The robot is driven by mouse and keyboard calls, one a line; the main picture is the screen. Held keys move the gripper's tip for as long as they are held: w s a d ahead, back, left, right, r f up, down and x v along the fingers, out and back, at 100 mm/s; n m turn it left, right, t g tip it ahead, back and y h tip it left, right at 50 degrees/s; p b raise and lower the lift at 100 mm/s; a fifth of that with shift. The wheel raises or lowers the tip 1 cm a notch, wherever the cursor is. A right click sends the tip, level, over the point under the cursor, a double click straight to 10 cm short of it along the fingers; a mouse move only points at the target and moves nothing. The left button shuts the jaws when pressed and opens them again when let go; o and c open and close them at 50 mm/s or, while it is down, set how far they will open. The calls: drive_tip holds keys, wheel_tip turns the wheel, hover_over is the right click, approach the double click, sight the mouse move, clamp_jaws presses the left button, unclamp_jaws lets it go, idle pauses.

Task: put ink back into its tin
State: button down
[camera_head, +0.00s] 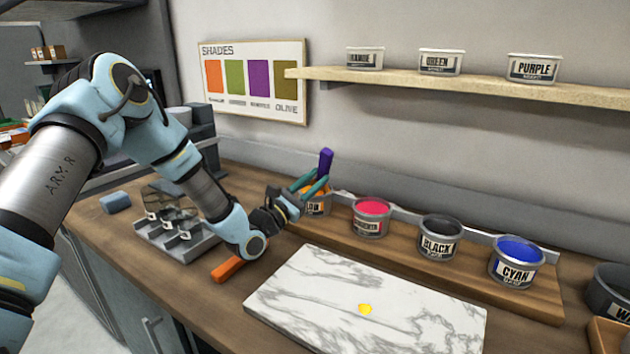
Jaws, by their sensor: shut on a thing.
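My gripper (313,187) has teal fingers and is shut on a tool with a purple handle (325,161), at the left end of the tin row. The handle stands up, slightly tilted. The tool's lower end is hidden by the fingers and tin. Just below is a tin (317,208) with orange-yellow ink at its top and a partly hidden label that seems to read yellow. I cannot tell whether the tool touches the ink. A small yellow ink blob (365,309) lies on the white marble slab (420,325).
Magenta (370,217), black (438,238) and cyan (516,262) tins stand right of it on a wooden board. An orange-handled tool (228,268) lies by a grey rack (165,238). A dark tin (609,292) is at far right. A shelf (470,84) holds labelled tins.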

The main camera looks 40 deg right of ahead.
wheel_tip(320, 180, up, 9)
drive_tip(key=p, duration=0.5)
drive_tip(key=shift+f, duration=0.2)
idle(0.5)
